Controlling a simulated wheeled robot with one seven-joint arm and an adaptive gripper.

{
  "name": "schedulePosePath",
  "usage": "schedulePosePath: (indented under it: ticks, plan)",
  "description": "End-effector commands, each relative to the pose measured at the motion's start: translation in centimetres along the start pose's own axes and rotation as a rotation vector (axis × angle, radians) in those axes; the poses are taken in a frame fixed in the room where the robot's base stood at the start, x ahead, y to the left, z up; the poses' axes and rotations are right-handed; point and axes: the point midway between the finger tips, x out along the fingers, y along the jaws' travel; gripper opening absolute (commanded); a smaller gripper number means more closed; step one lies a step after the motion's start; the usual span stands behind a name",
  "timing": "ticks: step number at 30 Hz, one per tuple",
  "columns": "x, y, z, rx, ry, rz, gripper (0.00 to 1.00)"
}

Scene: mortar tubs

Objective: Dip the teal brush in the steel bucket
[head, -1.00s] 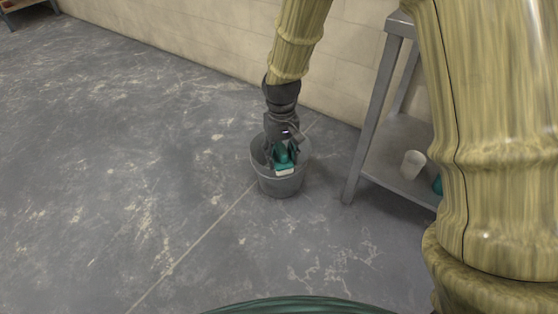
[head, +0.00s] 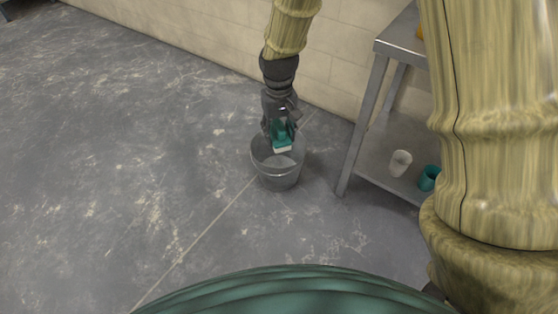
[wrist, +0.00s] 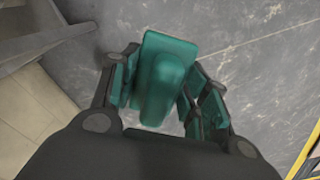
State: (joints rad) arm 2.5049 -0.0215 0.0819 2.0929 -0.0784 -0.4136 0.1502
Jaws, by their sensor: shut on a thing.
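The steel bucket (head: 277,179) stands upright on the floor near the wall, beside the metal table. My gripper (head: 279,132) points down over the bucket and is shut on the teal brush (head: 281,137). The brush's pale bristles (head: 283,149) face down, at about the level of the bucket's far rim or a little above it. In the wrist view the teal brush (wrist: 161,80) sits between the gripper's teal-padded fingers (wrist: 160,95). The bucket cannot be made out in the wrist view. What the bucket holds is hard to tell.
A metal table (head: 361,128) with a lower shelf stands right of the bucket. A white cup (head: 400,163) and a teal cup (head: 429,178) are on that shelf. The block wall (head: 180,35) runs behind. The floor (head: 120,160) to the left is clear.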

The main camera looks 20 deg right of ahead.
Motion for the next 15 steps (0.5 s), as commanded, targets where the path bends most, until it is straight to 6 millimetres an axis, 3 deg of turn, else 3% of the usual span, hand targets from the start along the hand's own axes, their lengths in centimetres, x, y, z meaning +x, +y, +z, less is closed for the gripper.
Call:
schedulePosePath:
  ticks: [15]
  plan:
    - [0.88,0.01,-0.01,0.0,0.0,0.0,0.27]
